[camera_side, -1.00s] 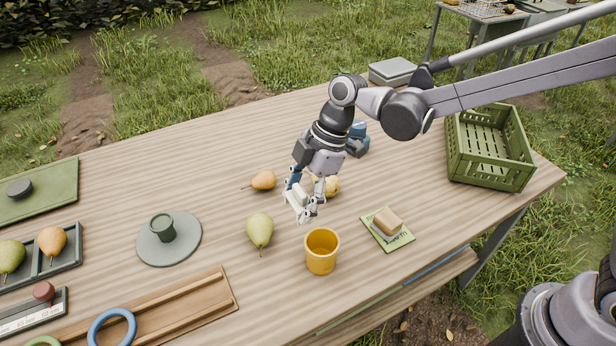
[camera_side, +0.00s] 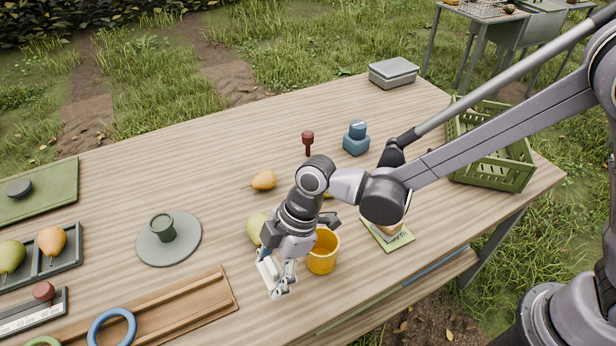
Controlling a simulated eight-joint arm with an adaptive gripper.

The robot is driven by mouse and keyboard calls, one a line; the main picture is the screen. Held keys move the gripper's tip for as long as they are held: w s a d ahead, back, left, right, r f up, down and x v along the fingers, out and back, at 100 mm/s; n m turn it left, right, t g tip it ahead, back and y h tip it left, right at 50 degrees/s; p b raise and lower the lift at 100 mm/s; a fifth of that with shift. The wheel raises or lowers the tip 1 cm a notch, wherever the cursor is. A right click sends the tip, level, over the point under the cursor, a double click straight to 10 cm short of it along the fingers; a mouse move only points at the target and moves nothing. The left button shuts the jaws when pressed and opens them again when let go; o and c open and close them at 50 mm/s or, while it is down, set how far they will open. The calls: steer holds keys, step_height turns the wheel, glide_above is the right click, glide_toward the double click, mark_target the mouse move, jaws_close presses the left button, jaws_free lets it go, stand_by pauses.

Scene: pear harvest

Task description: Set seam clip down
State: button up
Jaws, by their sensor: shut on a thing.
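My gripper (camera_side: 280,287) points down over the front middle of the table, left of the yellow cup (camera_side: 322,262) and in front of the green pear (camera_side: 256,228). It is shut on a small whitish piece, probably the seam clip (camera_side: 268,270), which lies partly hidden between the fingers. I cannot tell whether the piece touches the table.
A wooden grooved tray (camera_side: 215,295) with a blue ring (camera_side: 112,328) lies to the left. A grey round mat (camera_side: 188,243) holds a green cup (camera_side: 161,228). A green crate (camera_side: 500,172) stands at the right. Bare table lies in front of my gripper.

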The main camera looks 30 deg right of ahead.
steer(key=shift+a+f, duration=0.25)
steer(key=shift+f, duration=1.9)
steer(key=shift+f, duration=0.15)
steer(key=o, duration=1)
steer(key=v, duration=1.1)
steer(key=d+r+m+t, duration=0.1)
steer(key=d+r+m, duration=0.2)
steer(key=d, duration=0.3)
steer(key=d+r+m+t+h, duration=0.1)
steer(key=d+r+m+t, duration=0.15)
steer(key=d, duration=0.35)
steer(key=d+r+m, duration=0.3)
steer(key=d, duration=0.2)
steer(key=s+d+m+t+h, duration=0.1)
steer(key=d+m, duration=0.2)
steer(key=d, duration=0.2)
steer(key=s+d+m+t+h, duration=0.1)
steer(key=s+d+m, duration=0.1)
steer(key=d, duration=0.3)
steer(key=s+d+m+t+h, duration=0.1)
steer(key=d+m, duration=0.3)
steer(key=d, duration=0.2)
steer(key=shift+s+r+m+t+h, duration=0.25)
steer(key=shift+s+r+t+h, duration=0.05)
steer(key=shift+s+r+t, duration=0.1)
